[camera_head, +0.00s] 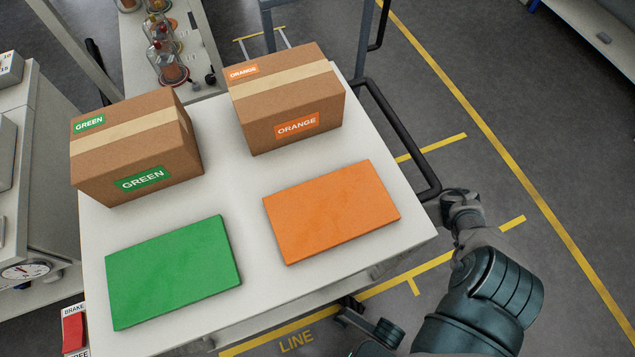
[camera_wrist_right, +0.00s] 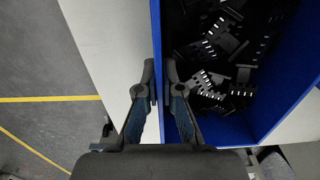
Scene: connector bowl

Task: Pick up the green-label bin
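In the head view a brown cardboard box with GREEN labels (camera_head: 138,148) stands at the back left of a pale table (camera_head: 245,200). A green flat pad (camera_head: 173,271) lies in front of it. My right gripper (camera_head: 459,201) is beyond the table's right edge, away from this box. In the right wrist view its two fingers (camera_wrist_right: 158,85) are close together with a narrow gap, over the edge of a blue bin (camera_wrist_right: 158,28). Black connector-like parts (camera_wrist_right: 215,80) lie in that bin. Whether the fingers touch its wall is unclear. No green label shows on it. My left gripper is not in view.
A box with ORANGE labels (camera_head: 287,100) stands at the back right, behind an orange pad (camera_head: 331,211). A dark rail (camera_head: 405,140) runs along the table's right side. Glass domes (camera_head: 165,55) stand on a bench behind. Open floor (camera_head: 540,120) lies to the right.

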